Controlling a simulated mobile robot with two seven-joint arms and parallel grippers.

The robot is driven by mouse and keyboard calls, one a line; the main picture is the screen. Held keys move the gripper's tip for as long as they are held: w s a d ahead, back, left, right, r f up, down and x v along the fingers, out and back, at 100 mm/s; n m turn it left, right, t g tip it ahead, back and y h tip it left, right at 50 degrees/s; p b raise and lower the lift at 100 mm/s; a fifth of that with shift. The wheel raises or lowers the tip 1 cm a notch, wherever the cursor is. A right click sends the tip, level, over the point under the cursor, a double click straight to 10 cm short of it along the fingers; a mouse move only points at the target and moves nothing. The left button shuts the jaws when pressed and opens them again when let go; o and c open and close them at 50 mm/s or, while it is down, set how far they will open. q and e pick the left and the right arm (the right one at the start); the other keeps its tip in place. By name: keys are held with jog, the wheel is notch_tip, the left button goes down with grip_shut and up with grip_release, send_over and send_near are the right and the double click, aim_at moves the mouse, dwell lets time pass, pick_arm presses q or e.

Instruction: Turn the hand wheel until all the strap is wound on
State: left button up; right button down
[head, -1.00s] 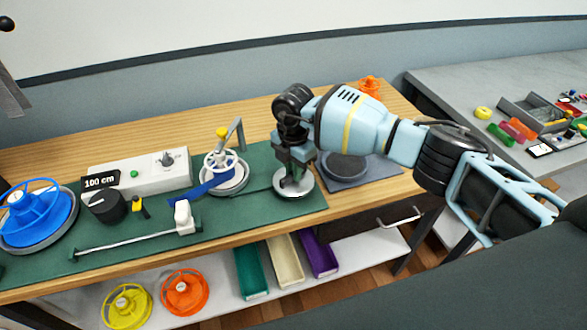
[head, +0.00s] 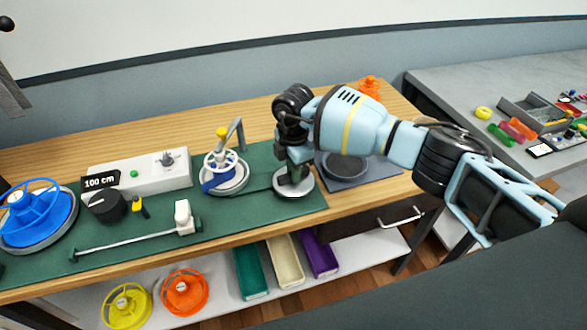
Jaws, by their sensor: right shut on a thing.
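A white spoked reel (head: 221,160) stands on a round grey base at the middle of the green mat (head: 240,206). Blue strap (head: 216,182) is wound on it, and no loose tail shows now. A grey bracket with a yellow knob (head: 221,132) stands over it. The hand wheel, a round grey disc (head: 293,192), sits to its right, partly hidden by my right gripper (head: 292,178). That gripper points down and is shut on the wheel's upper part; the grip itself is mostly hidden.
A white box with a "100 cm" display (head: 100,182), a black knob (head: 108,206) and a large blue reel (head: 38,215) are to the left. A white rod with an end block (head: 183,217) lies in front. A dark plate (head: 352,168) is to the right.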

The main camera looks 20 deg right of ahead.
jog(key=c, duration=1.4)
grip_release()
jog(key=shift+r, duration=3.9)
